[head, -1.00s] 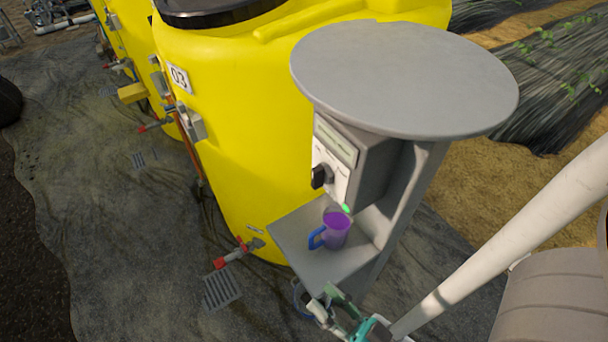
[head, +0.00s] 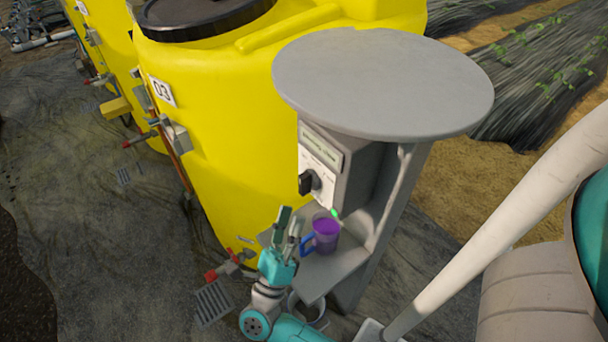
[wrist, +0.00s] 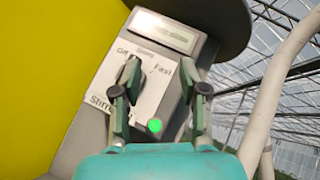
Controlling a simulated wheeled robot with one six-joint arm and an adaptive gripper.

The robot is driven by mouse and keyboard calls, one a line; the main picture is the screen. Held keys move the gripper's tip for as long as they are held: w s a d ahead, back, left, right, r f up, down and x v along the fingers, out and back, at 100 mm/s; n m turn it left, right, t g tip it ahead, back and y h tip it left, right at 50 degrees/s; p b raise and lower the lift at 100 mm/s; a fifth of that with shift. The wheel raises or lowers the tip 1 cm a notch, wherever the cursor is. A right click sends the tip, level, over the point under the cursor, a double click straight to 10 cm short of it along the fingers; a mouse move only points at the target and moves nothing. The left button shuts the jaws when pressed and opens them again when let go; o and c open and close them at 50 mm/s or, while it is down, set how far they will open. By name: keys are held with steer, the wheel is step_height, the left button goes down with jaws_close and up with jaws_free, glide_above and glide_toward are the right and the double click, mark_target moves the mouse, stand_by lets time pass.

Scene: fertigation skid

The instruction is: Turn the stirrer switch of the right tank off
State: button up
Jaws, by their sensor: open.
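The stirrer switch is a black knob (head: 306,183) on a white panel (head: 318,168) of the grey control stand beside the yellow tank (head: 235,130) marked 03. The wrist view shows the panel (wrist: 150,88) with the words Off, Fast and Stirrer, and a lit green lamp (wrist: 155,125). My gripper (head: 291,216) is open and empty, below and in front of the knob in the head view. In the wrist view my gripper (wrist: 160,75) has its fingers spread before the panel. The left finger partly hides the knob, so I cannot tell its pointing.
A purple jug (head: 325,235) with a blue handle stands on the stand's shelf (head: 330,268), close to my gripper. A round grey top (head: 385,80) overhangs the panel. A red-handled valve (head: 222,270) sticks out low on the tank.

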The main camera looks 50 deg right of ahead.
mark_target(300, 181)
steer(key=w+m+g+y, duration=0.5)
steer(key=w+m+g, duration=0.1)
steer(key=m+g, duration=0.65)
steer(key=shift+m+t, duration=0.35)
steer(key=shift+m, duration=0.1)
steer(key=x, duration=1)
steer(key=shift+d+f, duration=0.15)
steer(key=shift+d, duration=0.1)
steer(key=shift+c, duration=0.2)
steer(key=shift+s, duration=0.1)
jaws_close()
